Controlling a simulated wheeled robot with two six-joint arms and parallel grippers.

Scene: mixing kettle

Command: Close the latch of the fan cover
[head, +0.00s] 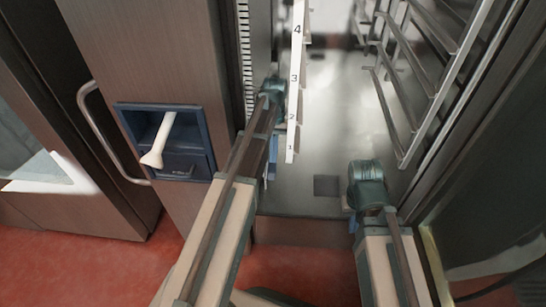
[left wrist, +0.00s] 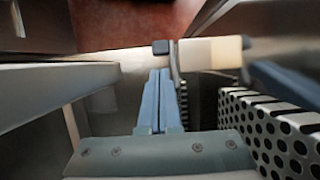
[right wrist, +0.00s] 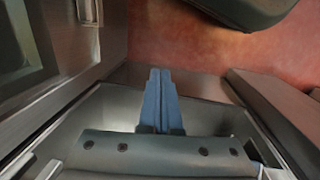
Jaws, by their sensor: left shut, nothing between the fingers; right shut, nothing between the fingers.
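The perforated metal panel (left wrist: 285,135), which looks like the fan cover, stands at the right of the left wrist view. In the head view a slotted strip of it (head: 244,50) shows on the chamber's left wall. I cannot make out the latch for certain; my left arm and the numbered strip hide part of that side. My left gripper (left wrist: 162,74) is shut and empty beside the perforated panel, apart from it. My right gripper (right wrist: 160,73) is shut and empty low in the right of the chamber, away from the panel. In the head view its fingers are mostly hidden.
A white numbered strip (head: 296,80) stands close beside my left wrist. Wire rack rails (head: 405,75) line the chamber's right side. The chamber floor (head: 325,125) between my arms is mostly clear. A blue recessed box with a white handle (head: 160,140) is on the cabinet front at left.

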